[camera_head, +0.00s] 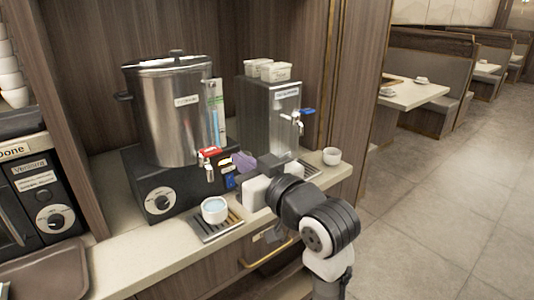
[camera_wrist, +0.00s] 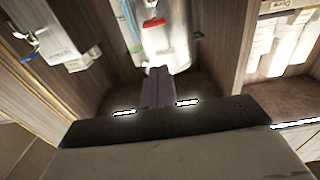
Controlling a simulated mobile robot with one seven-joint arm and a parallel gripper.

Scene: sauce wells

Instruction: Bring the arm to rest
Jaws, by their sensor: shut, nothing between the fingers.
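My gripper (camera_head: 243,162) is shut and empty, its purplish fingers together in front of the counter machines, between the two taps. In the wrist view the closed fingers of my gripper (camera_wrist: 158,82) point toward the big steel urn (camera_wrist: 170,45). My arm reaches in from the lower right of the head view, bent at a thick dark joint, and hides part of the counter edge. The fingers look apart from the urn (camera_head: 178,125), but the exact gap cannot be told.
A white cup of pale bluish liquid (camera_head: 214,208) sits on a drip tray (camera_head: 206,236) below the red tap (camera_head: 209,153). A smaller dispenser (camera_head: 262,118) with a blue-handled tap (camera_head: 307,111) stands right. An empty-looking white cup (camera_head: 332,156) is beyond. Open floor (camera_head: 450,210) lies right.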

